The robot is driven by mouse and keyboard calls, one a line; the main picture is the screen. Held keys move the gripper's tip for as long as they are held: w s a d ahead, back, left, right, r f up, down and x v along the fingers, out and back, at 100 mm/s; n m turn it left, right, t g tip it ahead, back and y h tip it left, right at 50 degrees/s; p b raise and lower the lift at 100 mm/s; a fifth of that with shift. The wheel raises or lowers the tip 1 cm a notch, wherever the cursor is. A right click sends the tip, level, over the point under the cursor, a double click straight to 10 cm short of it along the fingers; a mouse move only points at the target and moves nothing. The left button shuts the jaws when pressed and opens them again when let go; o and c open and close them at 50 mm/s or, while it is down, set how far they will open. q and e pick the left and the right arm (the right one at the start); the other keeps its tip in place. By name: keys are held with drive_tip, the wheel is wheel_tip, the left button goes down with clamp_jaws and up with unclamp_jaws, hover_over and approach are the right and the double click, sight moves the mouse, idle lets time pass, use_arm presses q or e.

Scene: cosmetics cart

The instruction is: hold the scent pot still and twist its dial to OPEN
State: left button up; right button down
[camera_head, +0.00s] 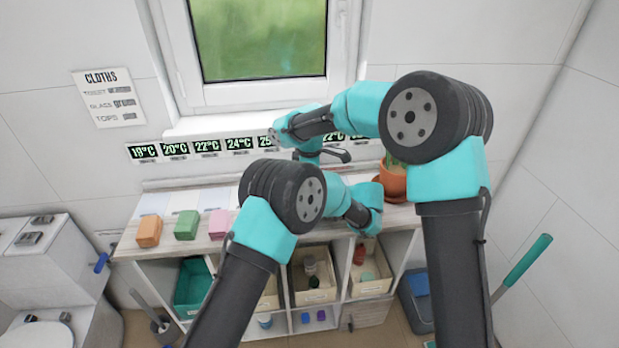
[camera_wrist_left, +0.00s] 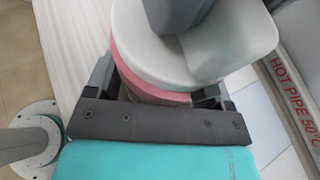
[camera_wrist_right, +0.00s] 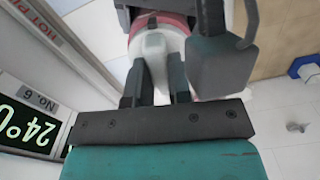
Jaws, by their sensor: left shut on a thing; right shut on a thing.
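The scent pot (camera_wrist_left: 188,58) is a round white and pink thing, seen close up in the left wrist view. My left gripper (camera_wrist_left: 160,92) is shut on its pink body, one finger at each side. A broad white part of its top juts to the right. In the right wrist view, the pot's pink band (camera_wrist_right: 168,20) shows at the top. My right gripper (camera_wrist_right: 156,85) is shut on the white dial (camera_wrist_right: 153,48), its fingers on either side. The dial's marking is not readable. In the head view my arms hide the pot.
Orange (camera_head: 149,231), green (camera_head: 187,225) and pink (camera_head: 218,223) blocks stand on the cart top's left. A terracotta plant pot (camera_head: 393,181) stands at its right, close to my left wrist. Temperature signs (camera_head: 207,148) line the wall behind. Bins (camera_head: 313,295) fill the shelves below.

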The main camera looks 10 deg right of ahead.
drive_tip(key=c, duration=1)
unclamp_jaws()
drive_tip(key=shift+c, duration=0.2)
drive_tip(key=shift+r, duration=0.1)
wheel_tip(320, 180, up, 12)
